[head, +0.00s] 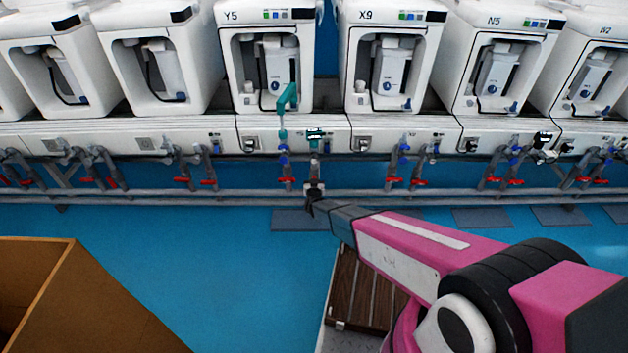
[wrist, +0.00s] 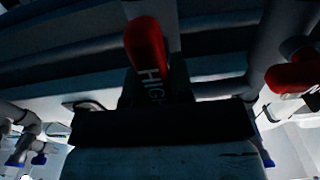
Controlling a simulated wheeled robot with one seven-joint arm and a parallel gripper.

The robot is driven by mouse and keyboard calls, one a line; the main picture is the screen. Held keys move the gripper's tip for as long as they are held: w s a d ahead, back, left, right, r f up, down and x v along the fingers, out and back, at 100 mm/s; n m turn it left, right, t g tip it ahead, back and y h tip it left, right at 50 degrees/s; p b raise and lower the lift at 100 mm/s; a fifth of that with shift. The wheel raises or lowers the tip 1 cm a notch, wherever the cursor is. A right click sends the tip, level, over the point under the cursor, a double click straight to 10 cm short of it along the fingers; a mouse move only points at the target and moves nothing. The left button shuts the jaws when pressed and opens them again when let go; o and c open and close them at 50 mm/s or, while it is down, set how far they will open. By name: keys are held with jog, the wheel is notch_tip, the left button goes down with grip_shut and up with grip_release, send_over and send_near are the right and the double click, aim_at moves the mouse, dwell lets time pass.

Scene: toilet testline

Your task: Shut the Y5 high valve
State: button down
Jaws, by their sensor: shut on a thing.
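The Y5 unit (head: 266,60) stands in the row of white machines, with two valves below it. The red lever marked HIGH (wrist: 148,55) points up and away from my gripper in the wrist view. My gripper (head: 313,190) is at the right-hand valve under Y5 and hides its handle in the head view. In the wrist view my gripper (wrist: 157,98) is shut on the HIGH lever, whose near end is between the dark fingers. The left-hand valve under Y5 has a red handle (head: 286,180), apart from my gripper.
Another red handle (wrist: 293,75) is at the right of the wrist view. Grey pipes (head: 150,197) run along the row below the machines. A teal piece (head: 286,98) hangs at Y5's front. A brown box (head: 60,290) is at lower left. The blue floor (head: 210,260) between is clear.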

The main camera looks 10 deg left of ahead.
jog(key=shift+m, duration=0.3)
jog(key=m, duration=0.3)
jog(key=shift+d+m, duration=0.35)
jog(key=shift+m, duration=0.05)
jog(key=shift+w+d+f+m, duration=0.15)
jog(key=shift+f+m, duration=0.15)
jog(key=shift+m, duration=1.95)
jog(key=shift+s+d+f+m, duration=0.1)
jog(key=shift+d+f+m, duration=0.15)
jog(key=shift+m, duration=1.95)
jog(key=shift+w+d+f+m, duration=0.1)
jog(key=shift+f+m, duration=0.25)
jog(key=shift+m, duration=1.9)
jog(key=c, duration=1)
grip_release()
